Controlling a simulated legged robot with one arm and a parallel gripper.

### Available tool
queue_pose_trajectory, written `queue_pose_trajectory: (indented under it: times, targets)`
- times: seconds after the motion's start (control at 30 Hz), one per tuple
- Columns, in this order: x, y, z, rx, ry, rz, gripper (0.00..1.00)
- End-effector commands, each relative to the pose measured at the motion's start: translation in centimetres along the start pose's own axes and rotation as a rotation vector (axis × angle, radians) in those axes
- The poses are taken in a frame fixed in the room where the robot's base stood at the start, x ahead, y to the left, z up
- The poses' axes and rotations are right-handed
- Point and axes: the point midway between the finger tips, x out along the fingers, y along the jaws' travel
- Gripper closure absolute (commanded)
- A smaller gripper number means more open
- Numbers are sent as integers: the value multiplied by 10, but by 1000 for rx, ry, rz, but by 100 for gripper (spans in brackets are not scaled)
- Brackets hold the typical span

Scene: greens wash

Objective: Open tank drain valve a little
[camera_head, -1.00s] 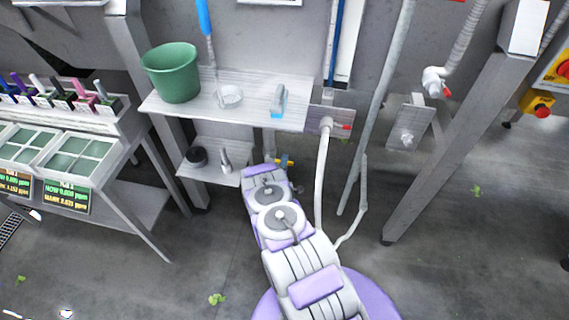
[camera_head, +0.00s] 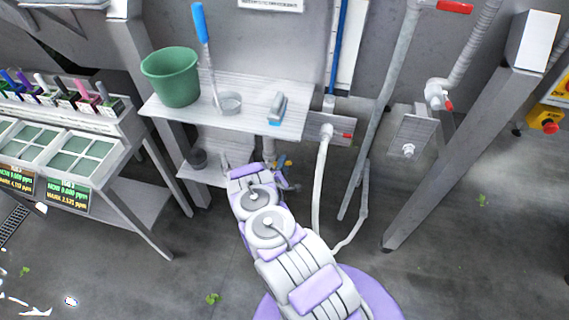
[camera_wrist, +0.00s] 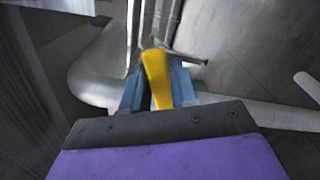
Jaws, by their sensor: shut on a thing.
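The yellow drain valve handle (camera_wrist: 156,76) stands between the blue fingers of my gripper (camera_wrist: 158,88) in the wrist view. My gripper is shut on this handle. A grey pipe (camera_wrist: 92,82) bends behind and to the left of it. In the head view a small part of the yellow handle (camera_head: 284,163) shows just beyond the end of my arm, below the shelf. My gripper's fingers (camera_head: 287,180) are small and partly hidden there. The valve body is mostly hidden.
A shelf (camera_head: 190,115) above my gripper holds a green bucket (camera_head: 171,78), a blue-handled ladle (camera_head: 201,28) and a blue-and-grey brush (camera_head: 277,108). A lower shelf (camera_head: 205,177) is close on the left. A white hose (camera_head: 320,180) hangs on the right. The right floor is mostly clear.

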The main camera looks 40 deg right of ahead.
Motion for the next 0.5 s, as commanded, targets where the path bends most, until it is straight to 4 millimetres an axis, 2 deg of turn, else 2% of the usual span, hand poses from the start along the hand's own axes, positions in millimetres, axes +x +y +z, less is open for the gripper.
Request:
queue_pose_trajectory:
  times: [0.07,0.1,0.3,0.5]
  targets:
    - [0,-1,-6,1,15,-1,100]
    - [0,-1,-6,1,15,-1,71]
    - [1,0,-5,3,11,0,52]
    - [1,0,-4,3,10,1,51]
